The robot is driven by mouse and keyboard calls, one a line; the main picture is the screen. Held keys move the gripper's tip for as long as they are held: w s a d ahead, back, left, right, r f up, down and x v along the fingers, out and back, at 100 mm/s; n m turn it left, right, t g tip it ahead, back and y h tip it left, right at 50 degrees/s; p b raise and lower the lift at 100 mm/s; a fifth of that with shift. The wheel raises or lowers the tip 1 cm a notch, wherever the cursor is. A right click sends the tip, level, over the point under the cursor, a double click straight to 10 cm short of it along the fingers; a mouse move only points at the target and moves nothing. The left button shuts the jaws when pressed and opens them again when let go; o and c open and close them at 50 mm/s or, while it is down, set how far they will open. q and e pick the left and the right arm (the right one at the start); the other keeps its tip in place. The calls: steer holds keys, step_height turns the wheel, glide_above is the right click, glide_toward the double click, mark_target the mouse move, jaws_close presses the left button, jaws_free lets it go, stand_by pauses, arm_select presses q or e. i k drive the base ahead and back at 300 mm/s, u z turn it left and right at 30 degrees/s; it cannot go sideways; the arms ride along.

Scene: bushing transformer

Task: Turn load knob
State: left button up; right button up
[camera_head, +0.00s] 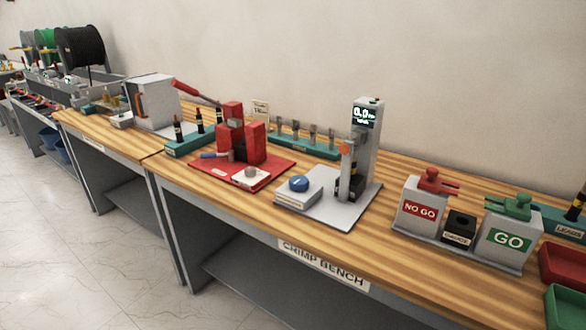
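A round blue knob (299,183) sits on top of a small light grey box (299,197) on the grey base plate (340,212) of a column tester. The tester's column (364,140) stands upright behind it and carries a display (365,115) that reads 0.0. A second, grey round knob (251,172) sits on a white block at the front of the red press (242,140). No label naming either knob as the load knob is readable. Neither of my grippers shows in this view.
The NO GO block (420,210) and GO block (508,240) stand to the right, with a gauge block (459,228) between them. Red and green bins (565,265) are at the right edge. The wooden bench top (400,270) is clear along its front.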

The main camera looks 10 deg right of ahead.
mark_target(298, 183)
steer(key=z, duration=0.45)
steer(key=i, duration=0.6)
steer(key=z, duration=0.7)
